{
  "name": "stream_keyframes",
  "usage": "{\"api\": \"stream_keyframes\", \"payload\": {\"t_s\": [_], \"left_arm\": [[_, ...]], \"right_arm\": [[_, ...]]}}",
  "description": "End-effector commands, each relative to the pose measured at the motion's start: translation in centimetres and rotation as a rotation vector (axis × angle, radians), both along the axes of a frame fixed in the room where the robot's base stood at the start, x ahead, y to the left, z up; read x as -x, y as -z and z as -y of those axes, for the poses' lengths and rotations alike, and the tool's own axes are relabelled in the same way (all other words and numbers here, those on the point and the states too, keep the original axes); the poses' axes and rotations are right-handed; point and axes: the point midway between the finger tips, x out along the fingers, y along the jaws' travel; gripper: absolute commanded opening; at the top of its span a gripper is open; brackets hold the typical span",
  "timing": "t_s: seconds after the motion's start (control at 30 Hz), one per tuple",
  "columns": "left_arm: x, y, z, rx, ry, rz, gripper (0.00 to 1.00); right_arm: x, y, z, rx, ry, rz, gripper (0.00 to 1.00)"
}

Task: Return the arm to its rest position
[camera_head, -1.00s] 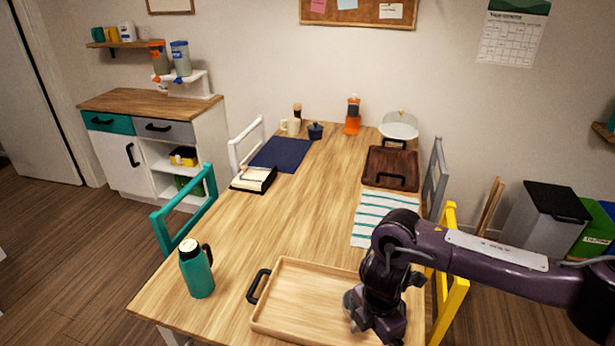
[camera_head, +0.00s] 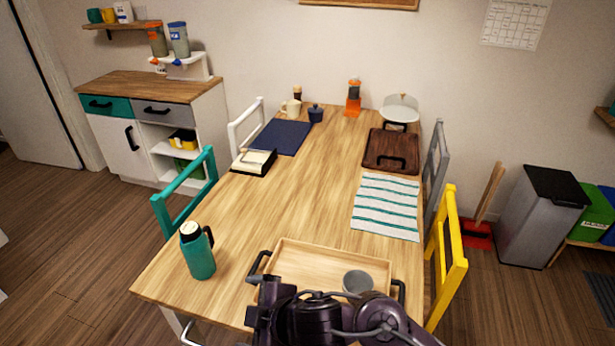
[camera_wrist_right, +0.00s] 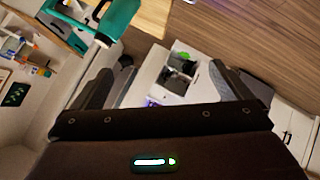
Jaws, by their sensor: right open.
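My right arm (camera_head: 320,322) is folded low at the bottom edge of the head view, in front of the wooden tray's near side. My right gripper (camera_wrist_right: 172,64) shows in the wrist view with its two dark fingers spread wide apart and nothing between them. In the head view I cannot make out its fingertips. A grey cup (camera_head: 357,282) stands in the right part of the wooden tray (camera_head: 300,250); my arm hides part of the tray's near side. My left gripper is not in view.
A teal bottle (camera_head: 198,252) stands on the table left of the tray. A yellow chair (camera_head: 447,260) is at the right edge, a teal chair (camera_head: 185,190) at the left. A striped cloth (camera_head: 387,206) lies beyond the tray. The table's middle is clear.

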Motion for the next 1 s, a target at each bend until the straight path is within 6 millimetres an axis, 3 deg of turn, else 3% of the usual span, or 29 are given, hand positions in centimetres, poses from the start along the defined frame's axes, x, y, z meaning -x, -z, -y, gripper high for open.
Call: {"api": "stream_keyframes", "payload": {"t_s": [0.13,0.27,0.4,0.6,0.9,1.0], "left_arm": [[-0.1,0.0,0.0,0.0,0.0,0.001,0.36],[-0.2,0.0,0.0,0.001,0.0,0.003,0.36],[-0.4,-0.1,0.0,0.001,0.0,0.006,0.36],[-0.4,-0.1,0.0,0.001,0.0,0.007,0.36],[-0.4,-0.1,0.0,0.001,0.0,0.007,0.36],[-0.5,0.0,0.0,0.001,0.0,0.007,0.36]], "right_arm": [[-1.1,-1.6,3.9,-0.118,0.315,-0.096,0.98],[-1.3,-0.8,10.2,-0.151,0.616,-0.225,0.98],[0.3,1.2,16.8,-0.138,0.879,-0.365,0.98],[4.0,3.7,23.4,-0.095,1.127,-0.522,0.98],[10.1,5.9,30.0,-0.022,1.386,-0.709,0.98],[8.9,8.8,29.6,-0.017,1.373,-0.708,0.98]]}}
